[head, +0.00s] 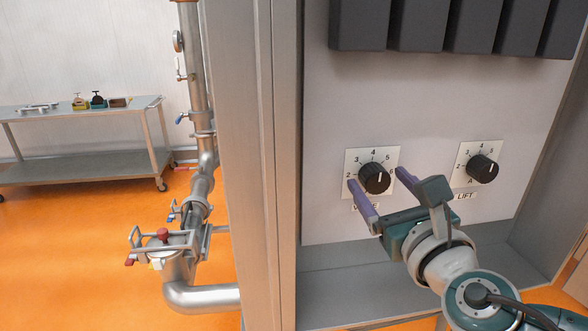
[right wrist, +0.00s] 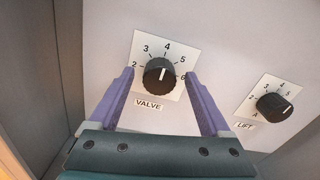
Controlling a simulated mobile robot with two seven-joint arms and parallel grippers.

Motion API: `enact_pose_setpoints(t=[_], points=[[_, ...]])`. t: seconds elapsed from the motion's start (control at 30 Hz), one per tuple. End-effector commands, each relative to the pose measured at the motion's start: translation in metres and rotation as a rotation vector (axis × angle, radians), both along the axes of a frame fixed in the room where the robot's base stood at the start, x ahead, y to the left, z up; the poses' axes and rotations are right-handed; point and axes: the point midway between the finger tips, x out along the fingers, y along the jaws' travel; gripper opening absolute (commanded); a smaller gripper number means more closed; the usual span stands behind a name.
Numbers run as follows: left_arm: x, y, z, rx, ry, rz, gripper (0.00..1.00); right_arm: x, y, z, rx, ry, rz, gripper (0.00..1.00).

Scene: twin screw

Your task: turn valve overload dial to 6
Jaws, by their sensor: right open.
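The valve dial (head: 374,178) is a black round knob on a white scale plate on the panel; it also shows in the right wrist view (right wrist: 159,76). Its white mark points roughly upward, near 4; the exact reading is hard to tell. The number 6 is at the right of the scale. My right gripper (head: 376,177) is open, its purple fingers on either side of the knob. In the right wrist view the fingertips (right wrist: 159,74) stand apart from the knob's sides. My left gripper is out of view.
A second black dial, labelled LIFT (head: 482,168), is to the right of the valve dial. Dark grey blocks (head: 416,25) hang above. A cabinet wall (head: 258,180) and steel pipes (head: 200,150) stand to the left. A metal table (head: 80,110) is further back.

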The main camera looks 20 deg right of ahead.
Motion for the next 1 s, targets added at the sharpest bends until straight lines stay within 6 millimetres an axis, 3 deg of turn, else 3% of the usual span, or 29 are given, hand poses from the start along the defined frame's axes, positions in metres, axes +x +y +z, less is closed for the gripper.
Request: enact_pose_setpoints(t=[0.27,0.9,1.0], points=[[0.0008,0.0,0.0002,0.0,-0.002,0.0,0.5,0.0009,-0.0001,-0.0002,0.001,0.0,0.0,0.79],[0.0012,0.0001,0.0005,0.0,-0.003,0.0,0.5,0.0006,0.0,0.0,0.001,0.0,0.0,0.07],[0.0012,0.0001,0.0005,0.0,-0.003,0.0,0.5,0.0006,-0.0001,0.0,0.001,0.0,0.0,0.0]])
